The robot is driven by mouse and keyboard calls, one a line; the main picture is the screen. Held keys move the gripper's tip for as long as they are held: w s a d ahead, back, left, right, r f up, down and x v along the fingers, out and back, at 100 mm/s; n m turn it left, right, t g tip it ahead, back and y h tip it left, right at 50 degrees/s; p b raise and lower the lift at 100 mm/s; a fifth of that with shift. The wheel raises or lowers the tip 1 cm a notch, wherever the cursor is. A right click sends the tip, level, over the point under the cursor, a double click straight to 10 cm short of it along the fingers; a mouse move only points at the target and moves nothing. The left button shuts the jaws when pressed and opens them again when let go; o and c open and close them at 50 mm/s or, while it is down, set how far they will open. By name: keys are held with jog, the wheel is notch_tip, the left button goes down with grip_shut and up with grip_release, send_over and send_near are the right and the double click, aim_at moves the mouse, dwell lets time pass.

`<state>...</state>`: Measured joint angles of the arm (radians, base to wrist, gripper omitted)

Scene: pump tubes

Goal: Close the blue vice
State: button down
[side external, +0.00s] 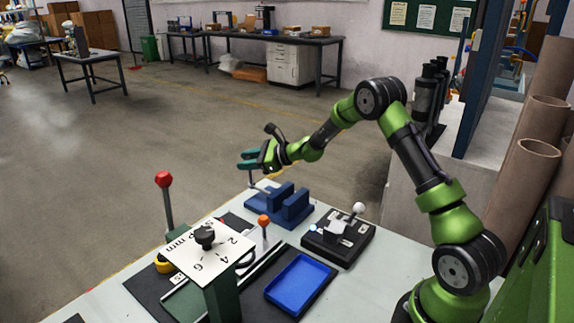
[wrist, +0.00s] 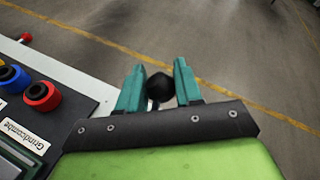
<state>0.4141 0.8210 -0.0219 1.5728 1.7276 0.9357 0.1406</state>
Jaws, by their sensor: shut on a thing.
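The blue vice (side external: 267,212) sits at the far edge of the light worktop, with two upright blue jaw blocks and a narrow gap visible between them. A thin grey rod rises at its left end toward my gripper. My gripper (side external: 244,160) is above and left of the vice, its teal fingers pointing left. In the wrist view my gripper (wrist: 158,68) has its two fingers on either side of a round black knob (wrist: 160,86), and is shut on it. The side view does not show the knob clearly, and the vice is out of the wrist view.
An orange-knobbed lever (side external: 263,221), a black box with a white-knobbed lever (side external: 340,238) and a blue tray (side external: 300,283) stand nearer. A red-knobbed lever (side external: 164,180) and a numbered white plate (side external: 207,262) are at left. Open floor lies beyond the worktop.

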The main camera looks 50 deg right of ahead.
jog(key=a+f+n+h, duration=0.3)
jog(key=a+n+h, duration=0.1)
jog(key=a+n, duration=0.1)
jog(key=shift+a+n+g+h, duration=0.3)
jog(key=shift+a+g, duration=0.1)
jog(key=shift+a, duration=0.3)
dwell(0.4)
jog(key=c, duration=0.8)
grip_release()
jog(key=shift+c, duration=0.2)
jog(key=v, duration=1.7)
jog(key=shift+a, duration=0.15)
